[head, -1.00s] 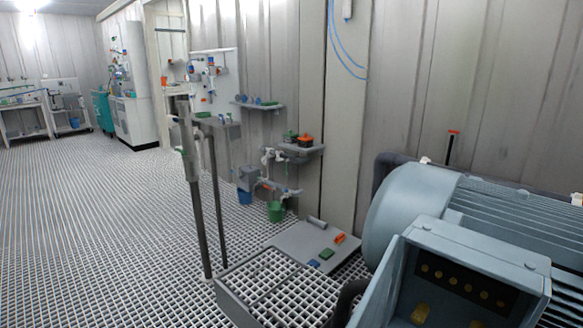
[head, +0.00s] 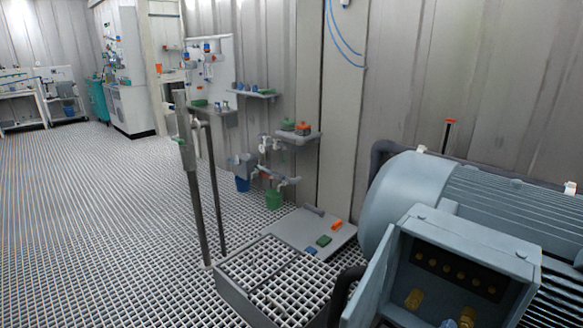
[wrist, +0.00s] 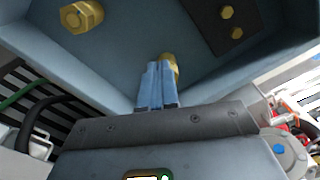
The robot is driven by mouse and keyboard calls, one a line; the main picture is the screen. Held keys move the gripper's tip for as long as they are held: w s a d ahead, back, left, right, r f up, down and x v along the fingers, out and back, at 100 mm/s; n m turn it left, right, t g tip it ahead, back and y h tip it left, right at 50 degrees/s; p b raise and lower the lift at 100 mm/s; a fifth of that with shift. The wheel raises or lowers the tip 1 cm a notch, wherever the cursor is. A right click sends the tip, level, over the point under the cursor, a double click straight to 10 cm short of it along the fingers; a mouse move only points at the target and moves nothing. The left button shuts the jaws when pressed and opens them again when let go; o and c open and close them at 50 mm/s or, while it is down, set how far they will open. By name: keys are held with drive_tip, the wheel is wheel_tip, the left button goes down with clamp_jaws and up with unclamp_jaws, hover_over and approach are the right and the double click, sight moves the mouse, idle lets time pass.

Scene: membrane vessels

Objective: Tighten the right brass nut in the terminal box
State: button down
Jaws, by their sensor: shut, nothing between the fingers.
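The grey-blue terminal box (head: 462,228) is open at the lower right of the head view. Inside it are a left brass nut (head: 413,299) and a right brass nut (head: 467,317), the latter cut by the bottom edge. In the wrist view, one brass nut (wrist: 82,16) is at upper left. Another brass nut (wrist: 171,68) is partly hidden behind my gripper (wrist: 160,66). The gripper's blue fingers are together, with nothing between them, right beside that nut. Whether they touch it I cannot tell. A bluish tip shows beside the right nut in the head view.
A dark terminal board (head: 458,268) with several small brass studs sits in the box. The box's open lid (head: 372,290) stands at its left. The large grey-blue motor (head: 405,195) is behind it. A grating step (head: 275,280) is to the left, with open grating floor beyond.

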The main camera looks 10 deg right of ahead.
drive_tip(key=shift+b+x, duration=0.55)
drive_tip(key=shift+x, duration=1)
drive_tip(key=shift+s+d+f, duration=0.15)
drive_tip(key=shift+s+d, duration=0.05)
drive_tip(key=shift+s, duration=0.15)
drive_tip(key=shift+s+d, duration=0.15)
drive_tip(key=shift+s, duration=0.05)
drive_tip(key=shift+w+r, duration=0.1)
drive_tip(key=shift+r, duration=0.1)
drive_tip(key=p+v, duration=0.2)
drive_tip(key=v, duration=0.4)
drive_tip(key=shift+w+a+r, duration=0.35)
drive_tip(key=shift+w, duration=0.05)
